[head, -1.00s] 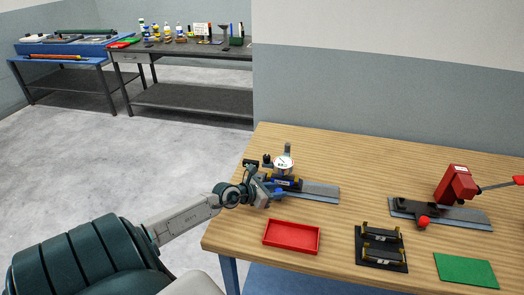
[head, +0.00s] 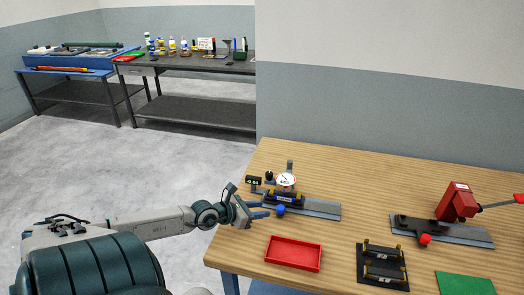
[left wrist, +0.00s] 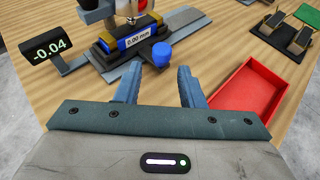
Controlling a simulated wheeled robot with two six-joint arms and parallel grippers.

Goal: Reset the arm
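My left gripper (head: 252,211) hangs just left of a dial gauge stand (head: 288,197) at the table's left side. In the left wrist view its two blue-grey fingers (left wrist: 157,80) are apart with nothing between them. The stand's blue ball knob (left wrist: 162,54) is beyond the fingertips and appears apart from them. A block labelled "0.00 mm" (left wrist: 136,39) lies under the gauge, and a small display (left wrist: 49,49) reads -0.04. My right gripper is in neither view.
A red tray (head: 293,253), a black stand with two bars (head: 383,277) and a green mat (head: 465,284) lie along the front. A red lever device (head: 458,202) with a red ball stands at right. Wood between the gauge and lever device is clear.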

